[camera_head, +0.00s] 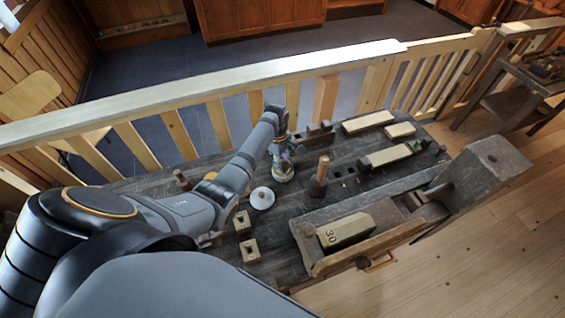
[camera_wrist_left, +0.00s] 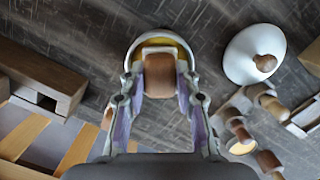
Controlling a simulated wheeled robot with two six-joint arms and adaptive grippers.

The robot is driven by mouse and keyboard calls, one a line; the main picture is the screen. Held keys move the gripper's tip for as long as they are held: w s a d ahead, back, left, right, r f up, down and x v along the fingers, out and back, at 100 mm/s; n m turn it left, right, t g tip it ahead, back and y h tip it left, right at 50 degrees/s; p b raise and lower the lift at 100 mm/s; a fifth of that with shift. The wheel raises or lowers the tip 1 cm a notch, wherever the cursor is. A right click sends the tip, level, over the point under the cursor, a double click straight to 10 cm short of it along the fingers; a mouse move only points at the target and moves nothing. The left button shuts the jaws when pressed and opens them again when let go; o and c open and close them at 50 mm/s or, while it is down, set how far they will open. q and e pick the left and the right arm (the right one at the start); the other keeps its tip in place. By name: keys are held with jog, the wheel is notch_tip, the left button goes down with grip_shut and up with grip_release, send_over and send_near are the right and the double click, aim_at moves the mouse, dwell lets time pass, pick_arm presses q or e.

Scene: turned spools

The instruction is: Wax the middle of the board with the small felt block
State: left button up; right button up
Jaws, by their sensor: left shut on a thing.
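My left gripper (camera_head: 283,150) is shut on a small block with a brown wooden top, the felt block (camera_wrist_left: 159,76). The felt underside is hidden. The block is over a round tin (camera_head: 284,177) with a pale rim and yellow wax, which also shows in the left wrist view (camera_wrist_left: 129,58); I cannot tell whether the two touch. Pale boards lie at the back right of the bench, one nearer (camera_head: 388,156) and one farther (camera_head: 368,122). A pale block marked 30 (camera_head: 345,230) lies in a wooden holder at the front. I cannot tell which is the board. My right gripper is out of view.
A white lid with a wooden knob (camera_head: 262,199) lies left of the tin. A dark upright tool with a wooden handle (camera_head: 319,178) stands close on its right. Small pale blocks (camera_head: 243,222) lie in front. A wooden railing (camera_head: 215,98) runs behind the bench.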

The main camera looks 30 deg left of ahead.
aim_at(284, 164)
pick_arm(q)
jog(key=shift+s+f+p, duration=0.1)
jog(key=shift+f+p, duration=0.05)
jog(key=shift+p, duration=0.25)
dwell(1.5)
notch_tip(284, 164, up, 5)
jog(key=p, duration=0.5)
jog(key=shift+p, duration=0.35)
notch_tip(284, 164, up, 2)
jog(key=shift+r+p, duration=0.1)
jog(key=shift+p, duration=0.9)
